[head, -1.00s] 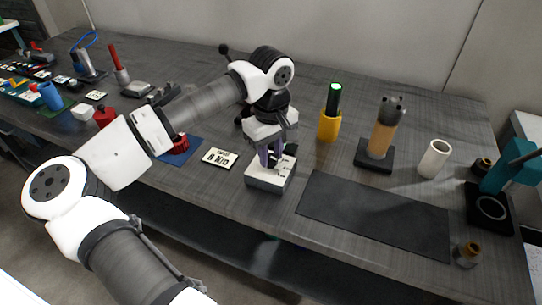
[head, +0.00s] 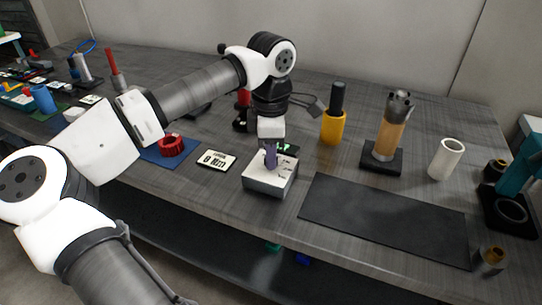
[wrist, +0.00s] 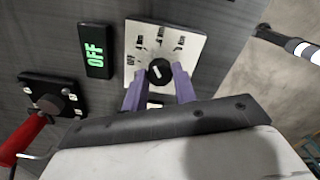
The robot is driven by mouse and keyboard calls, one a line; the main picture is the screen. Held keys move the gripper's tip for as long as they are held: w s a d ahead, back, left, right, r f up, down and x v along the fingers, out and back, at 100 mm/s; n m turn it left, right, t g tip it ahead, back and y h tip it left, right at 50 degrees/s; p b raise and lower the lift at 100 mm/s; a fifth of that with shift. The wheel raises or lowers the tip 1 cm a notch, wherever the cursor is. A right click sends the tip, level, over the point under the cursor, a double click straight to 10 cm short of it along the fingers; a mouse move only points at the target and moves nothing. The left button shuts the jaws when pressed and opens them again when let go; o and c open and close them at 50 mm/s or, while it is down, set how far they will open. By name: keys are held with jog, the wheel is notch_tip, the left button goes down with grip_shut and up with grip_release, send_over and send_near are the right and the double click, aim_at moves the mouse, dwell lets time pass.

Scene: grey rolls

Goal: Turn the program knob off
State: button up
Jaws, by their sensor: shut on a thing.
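The program knob (wrist: 159,70) is a round black dial with a white mark. It sits on a white panel (wrist: 190,47) with OFF printed at the left and other settings around the top. My gripper (head: 270,158) is over the panel, on a light grey box (head: 262,186), pointing down. In the wrist view its purple fingers stand one on each side of the knob and are shut on it. The exact direction of the knob's mark is hard to tell. A small black display (wrist: 96,52) beside the panel reads OFF in green.
A card reading 8 Nm (head: 215,159) and a red ring (head: 171,145) lie left of the box. A black mat (head: 385,220) lies to the right. A black stick in a yellow holder (head: 333,128), a tan tool (head: 385,135) and a white cup (head: 446,160) stand behind.

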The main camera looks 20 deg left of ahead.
jog(key=n+b, duration=0.2)
jog(key=n, duration=0.3)
jog(key=shift+n, duration=0.3)
jog(key=n+b, duration=0.1)
jog(key=n, duration=0.4)
dwell(0.4)
jog(key=o, duration=1)
jog(key=shift+c, duration=0.2)
notch_tip(320, 180, up, 14)
jog(key=p, duration=1)
